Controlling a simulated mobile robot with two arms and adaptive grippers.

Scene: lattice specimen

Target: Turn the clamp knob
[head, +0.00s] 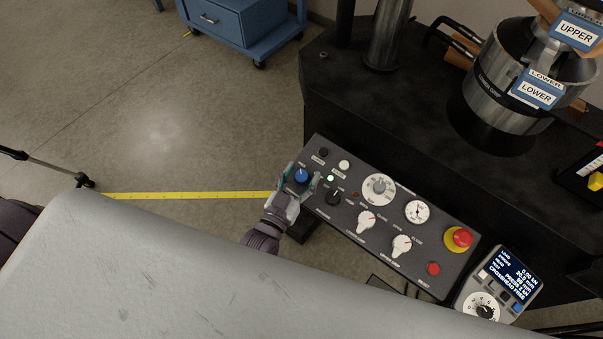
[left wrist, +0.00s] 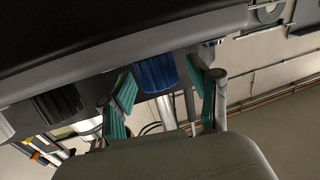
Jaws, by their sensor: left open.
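The control panel (head: 330,215) holds a blue knob (head: 302,175) near its left end. My left gripper (head: 301,181) is open, with one finger on either side of this knob. In the left wrist view the blue knob (left wrist: 155,73) sits between the green finger pads of the gripper (left wrist: 163,88), with a gap visible on the right. Contact on the left side is hard to tell. Which one is the clamp knob cannot be read. My right gripper is out of view.
A red stop button (head: 459,238) is at the panel's right, beside a handheld display unit (head: 502,285). The black machine base (head: 420,110) with a metal grip cylinder (head: 510,85) stands behind. A blue cabinet (head: 240,20) is at the back.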

